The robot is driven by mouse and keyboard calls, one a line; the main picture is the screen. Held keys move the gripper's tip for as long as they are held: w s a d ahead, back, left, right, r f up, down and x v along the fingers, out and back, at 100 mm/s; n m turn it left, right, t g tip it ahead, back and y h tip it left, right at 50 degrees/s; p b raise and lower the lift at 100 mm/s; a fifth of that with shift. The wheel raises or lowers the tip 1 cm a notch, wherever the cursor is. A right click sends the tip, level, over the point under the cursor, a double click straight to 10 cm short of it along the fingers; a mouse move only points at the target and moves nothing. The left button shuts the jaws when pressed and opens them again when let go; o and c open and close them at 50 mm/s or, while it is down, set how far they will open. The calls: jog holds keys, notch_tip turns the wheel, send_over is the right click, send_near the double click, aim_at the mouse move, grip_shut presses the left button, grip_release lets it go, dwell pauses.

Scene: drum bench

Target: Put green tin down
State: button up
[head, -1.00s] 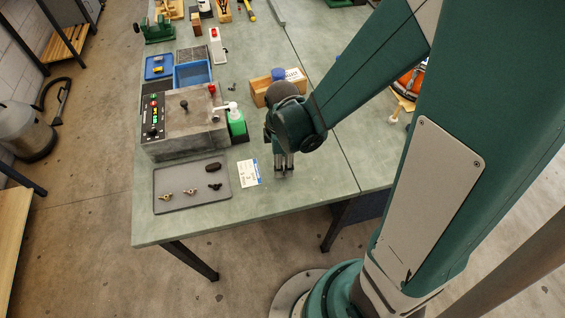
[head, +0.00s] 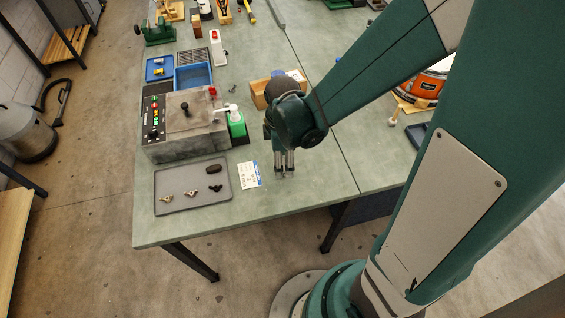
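My gripper (head: 284,174) points down low over the front part of the green bench top, just right of a white paper card. Its two grey fingers show, but the gap between them is too small to read. I make out no green tin between or below them.
A grey tray (head: 178,203) with several small parts lies left of the white card (head: 249,174). The control box (head: 183,151) stands behind the tray. A wooden box (head: 258,98) is partly hidden behind my arm. An orange drum (head: 423,88) is at right. The bench front edge is close.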

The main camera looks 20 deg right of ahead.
notch_tip(320, 180, up, 10)
jog(key=p, duration=0.1)
jog(key=shift+p, duration=0.35)
jog(key=shift+f, duration=0.1)
dwell(0.3)
dwell(0.5)
jog(key=s+d+r+m+t, duration=0.3)
jog(key=d+r+m, duration=0.1)
jog(key=r+m, duration=0.4)
jog(key=s+d+r+m+t, duration=0.3)
jog(key=d+r+m+t, duration=0.1)
jog(key=r+m, duration=0.4)
jog(key=shift+r, duration=0.3)
jog(key=shift+s+d, duration=0.1)
dwell(0.4)
jog(key=shift+f+b, duration=0.5)
dwell(0.9)
